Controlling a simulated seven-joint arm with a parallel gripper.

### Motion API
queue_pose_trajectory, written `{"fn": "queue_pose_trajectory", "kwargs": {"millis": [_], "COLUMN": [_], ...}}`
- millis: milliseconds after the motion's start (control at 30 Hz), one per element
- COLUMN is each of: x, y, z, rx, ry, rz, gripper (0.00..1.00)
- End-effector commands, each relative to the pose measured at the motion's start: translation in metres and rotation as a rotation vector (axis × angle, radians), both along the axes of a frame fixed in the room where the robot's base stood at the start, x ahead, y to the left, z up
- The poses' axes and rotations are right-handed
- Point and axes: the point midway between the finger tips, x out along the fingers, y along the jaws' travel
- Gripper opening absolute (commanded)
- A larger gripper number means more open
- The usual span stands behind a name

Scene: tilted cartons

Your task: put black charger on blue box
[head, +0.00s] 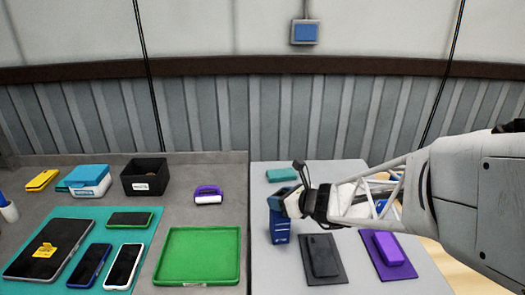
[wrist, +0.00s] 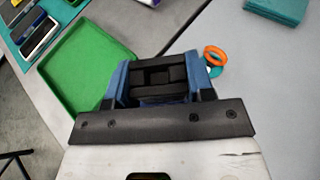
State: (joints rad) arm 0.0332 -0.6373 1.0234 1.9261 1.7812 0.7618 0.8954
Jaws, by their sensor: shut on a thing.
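My gripper (head: 280,236) points down over the grey table right of the green tray, with its blue fingers showing in the head view. In the wrist view, the gripper (wrist: 160,80) is shut on a dark, blocky thing between its fingers, which I take for the black charger (wrist: 160,76). Most of it is hidden, and the head view does not show it clearly. The blue box (head: 88,175), white below with a blue top, stands far off at the back left. My gripper is well away from it, and nothing is seen on its top.
The green tray (head: 197,256) lies empty between gripper and box. A black open bin (head: 145,178) stands right of the box, a purple-and-white thing (head: 208,195) farther right. Several phones lie on a teal mat (head: 151,238). A black slab (head: 322,258) lies on a dark pad near the gripper.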

Motion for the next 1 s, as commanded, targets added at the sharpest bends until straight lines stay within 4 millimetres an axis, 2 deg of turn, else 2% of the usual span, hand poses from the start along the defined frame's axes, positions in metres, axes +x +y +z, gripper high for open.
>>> {"fn": "queue_pose_trajectory", "kwargs": {"millis": [133, 167, 300, 733, 1000], "x": [0.000, 0.000, 0.000, 0.000, -0.012], "y": [0.000, 0.000, 0.000, 0.000, -0.012], "z": [-0.003, -0.003, -0.003, 0.001, 0.007], "rx": [0.000, 0.000, 0.000, -0.001, -0.001], "ry": [0.001, 0.001, 0.000, -0.001, -0.001], "rz": [0.000, 0.000, 0.000, 0.000, -0.002], "gripper": [0.25, 0.52, 0.73, 0.74, 0.74]}}
